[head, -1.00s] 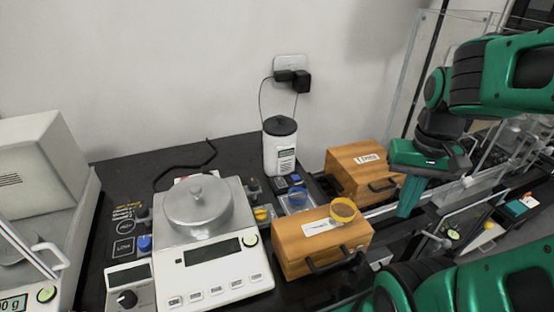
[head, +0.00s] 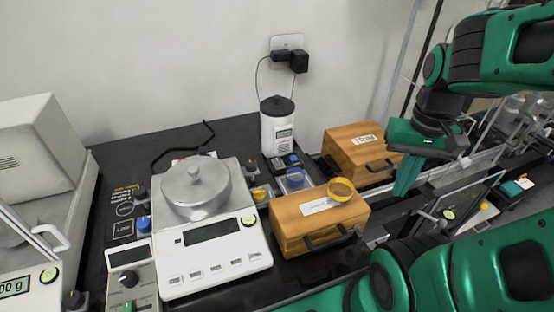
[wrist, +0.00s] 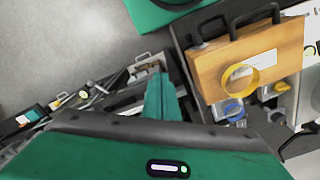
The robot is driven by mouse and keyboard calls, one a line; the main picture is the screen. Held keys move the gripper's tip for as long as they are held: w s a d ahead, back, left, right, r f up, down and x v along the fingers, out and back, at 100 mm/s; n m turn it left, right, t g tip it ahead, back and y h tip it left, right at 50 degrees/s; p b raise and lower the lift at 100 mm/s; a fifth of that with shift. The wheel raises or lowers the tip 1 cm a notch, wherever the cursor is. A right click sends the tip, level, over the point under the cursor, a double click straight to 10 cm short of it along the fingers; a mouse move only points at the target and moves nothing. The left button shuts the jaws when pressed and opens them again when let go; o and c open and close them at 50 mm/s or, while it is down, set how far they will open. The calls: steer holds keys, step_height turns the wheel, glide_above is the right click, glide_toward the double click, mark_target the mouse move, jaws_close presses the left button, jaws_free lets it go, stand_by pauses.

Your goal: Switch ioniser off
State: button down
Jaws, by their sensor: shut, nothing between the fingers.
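A small pale control box (head: 143,266) stands at the lower left in the head view, against the left side of the white balance. It has a dark window on top, a black knob (head: 129,279) and a green switch (head: 128,306) at the bottom picture edge. It may be the ioniser; I cannot read a label on it, and its lower end is cut off. My gripper (head: 402,188) is shut and empty, pointing down at the right, far from this box. In the wrist view its green fingers (wrist: 163,98) are together; the box is not seen there.
Another wooden case (head: 365,143) and a white bottle (head: 280,135) stand behind. A glass-shielded balance (head: 75,205) is at far left.

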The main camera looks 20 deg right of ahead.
stand_by(0.4)
step_height(320, 180, up, 3)
steer(key=n+t, duration=0.4)
steer(key=n, duration=0.2)
glide_above(278, 158)
steer(key=s, duration=0.5)
steer(key=x, duration=1.3)
steer(key=shift+s+d+f, duration=0.15)
steer(key=shift+s+f, duration=0.05)
steer(key=shift+f, duration=0.3)
